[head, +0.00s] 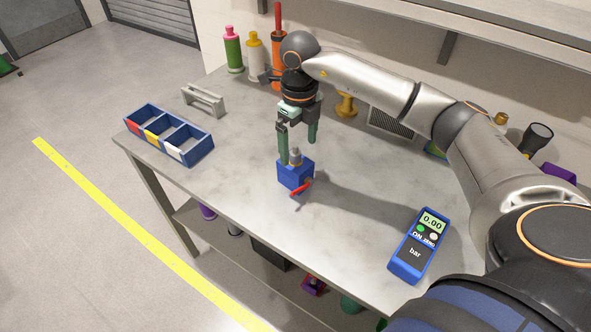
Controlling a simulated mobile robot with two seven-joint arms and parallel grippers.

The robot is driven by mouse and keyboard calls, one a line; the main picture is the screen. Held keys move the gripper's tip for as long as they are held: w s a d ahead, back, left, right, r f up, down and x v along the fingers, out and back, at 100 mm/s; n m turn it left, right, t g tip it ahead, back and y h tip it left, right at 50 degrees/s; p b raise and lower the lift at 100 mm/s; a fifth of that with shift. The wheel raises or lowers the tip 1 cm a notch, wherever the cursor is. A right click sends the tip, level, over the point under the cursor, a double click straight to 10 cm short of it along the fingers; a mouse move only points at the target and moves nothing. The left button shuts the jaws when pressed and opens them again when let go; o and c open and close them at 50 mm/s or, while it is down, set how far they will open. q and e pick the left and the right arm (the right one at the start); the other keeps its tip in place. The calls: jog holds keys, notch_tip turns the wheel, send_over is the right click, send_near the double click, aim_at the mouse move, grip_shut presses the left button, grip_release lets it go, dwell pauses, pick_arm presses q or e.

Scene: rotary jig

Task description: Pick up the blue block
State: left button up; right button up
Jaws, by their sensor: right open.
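The blue block (293,178) stands on the grey table near its front edge. It has a grey cylindrical piece with a yellowish ring (295,157) on top and a red lever (303,187) at its front right. My right gripper (297,152) is open and points down just above the block. One green finger reaches down at the block's left rear side, and the other ends higher to the right. I cannot tell whether a finger touches the block. My left gripper is not in view.
A blue bin with three compartments (166,137) and a grey bracket (203,100) are at the left. Bottles (233,52) stand at the back. A blue pressure meter (418,246) lies at the front right. The table between block and meter is clear.

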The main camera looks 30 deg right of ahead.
aim_at(295, 163)
jog(key=shift+w+a+f+p, duration=0.1)
jog(key=shift+a+f+p, duration=0.15)
jog(key=shift+f, duration=1.25)
jog(key=shift+a+f+p, duration=0.1)
jog(key=shift+f+p, duration=0.1)
jog(key=shift+f, duration=1.3)
grip_shut()
jog(key=shift+r, duration=0.1)
